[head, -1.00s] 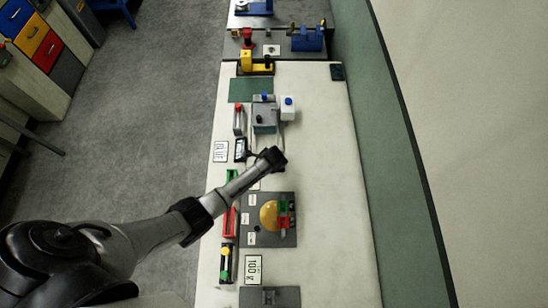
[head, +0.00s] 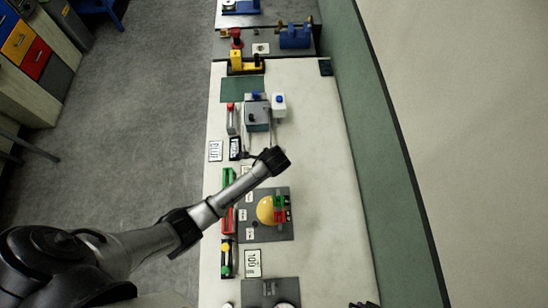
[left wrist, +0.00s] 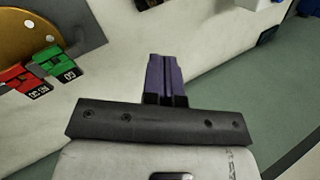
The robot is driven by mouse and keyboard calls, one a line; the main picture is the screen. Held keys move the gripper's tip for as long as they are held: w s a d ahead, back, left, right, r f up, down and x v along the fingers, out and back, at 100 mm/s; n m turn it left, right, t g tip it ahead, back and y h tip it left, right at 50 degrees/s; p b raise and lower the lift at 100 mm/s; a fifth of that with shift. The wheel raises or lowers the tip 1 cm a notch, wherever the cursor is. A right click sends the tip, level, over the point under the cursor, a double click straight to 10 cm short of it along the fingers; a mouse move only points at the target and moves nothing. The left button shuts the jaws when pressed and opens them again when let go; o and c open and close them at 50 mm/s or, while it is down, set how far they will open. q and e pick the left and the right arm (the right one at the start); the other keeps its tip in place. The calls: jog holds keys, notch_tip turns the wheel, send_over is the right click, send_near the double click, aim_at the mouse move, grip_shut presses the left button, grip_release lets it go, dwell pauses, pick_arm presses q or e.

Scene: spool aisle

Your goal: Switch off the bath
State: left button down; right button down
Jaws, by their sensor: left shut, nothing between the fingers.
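A grey box-shaped unit (head: 257,126) with a dark knob on top stands on the bench in the head view, beyond my left gripper. It looks like the bath, but no label on it can be read. A white block with a blue cap (head: 279,107) stands at its right. My left gripper (head: 276,158) is over the bench on the near side of the unit, apart from it. In the left wrist view its purple fingers (left wrist: 160,72) are shut together with nothing between them.
A grey plate with a yellow disc (head: 264,209) and red and green blocks lies nearer; the disc also shows in the left wrist view (left wrist: 22,35). A red-topped holder (head: 231,121) and display cards line the left edge. The bench's right side is mostly clear.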

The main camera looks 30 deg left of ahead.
pick_arm(q)
jog(key=shift+s+d+r, duration=0.2)
jog(key=shift+s+r, duration=0.05)
jog(key=shift+r, duration=0.3)
dwell(0.4)
